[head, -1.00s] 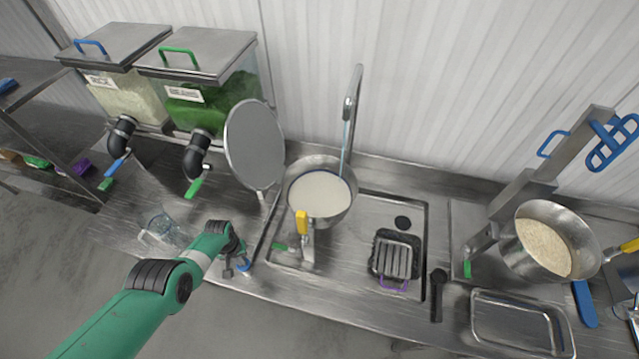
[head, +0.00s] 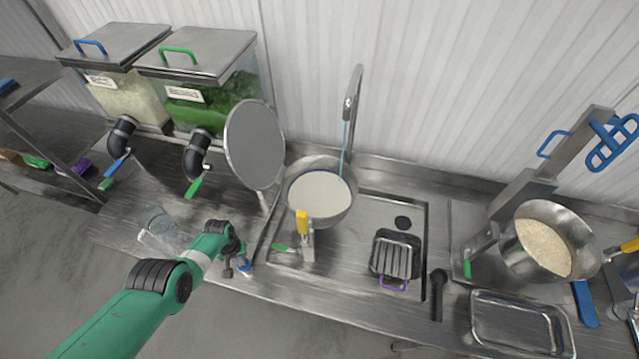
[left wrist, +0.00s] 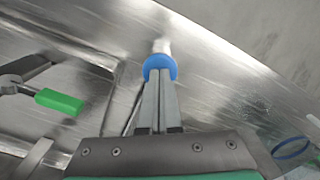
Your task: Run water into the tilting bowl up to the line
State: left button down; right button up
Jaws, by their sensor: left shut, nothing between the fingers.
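The tilting bowl (head: 345,214) stands upright over the left part of the sink, with a yellow handle (head: 302,222) at its front. Whitish, cloudy liquid (head: 319,191) fills much of it. A thin bluish stream of water (head: 345,140) falls from the tall tap (head: 353,95) into the bowl. I cannot make out the line clearly. My left gripper (head: 243,265) is low over the counter, left of the sink. In the left wrist view my shut fingers (left wrist: 158,115) point at a blue ring-like knob (left wrist: 160,66), with nothing seen between them. My right gripper is not in view.
A clear jug (head: 160,228) stands left of my gripper. A round lid (head: 254,145) stands raised beside the bowl. A green-handled lever (left wrist: 58,101) is near the sink edge. A pan of rice (head: 545,247) and a metal tray (head: 517,322) are at right.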

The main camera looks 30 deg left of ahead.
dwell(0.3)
pick_arm(q)
notch_tip(320, 180, up, 5)
jog(key=p, duration=0.4)
jog(key=shift+r+p, duration=0.15)
jog(key=shift+p, duration=0.25)
dwell(0.3)
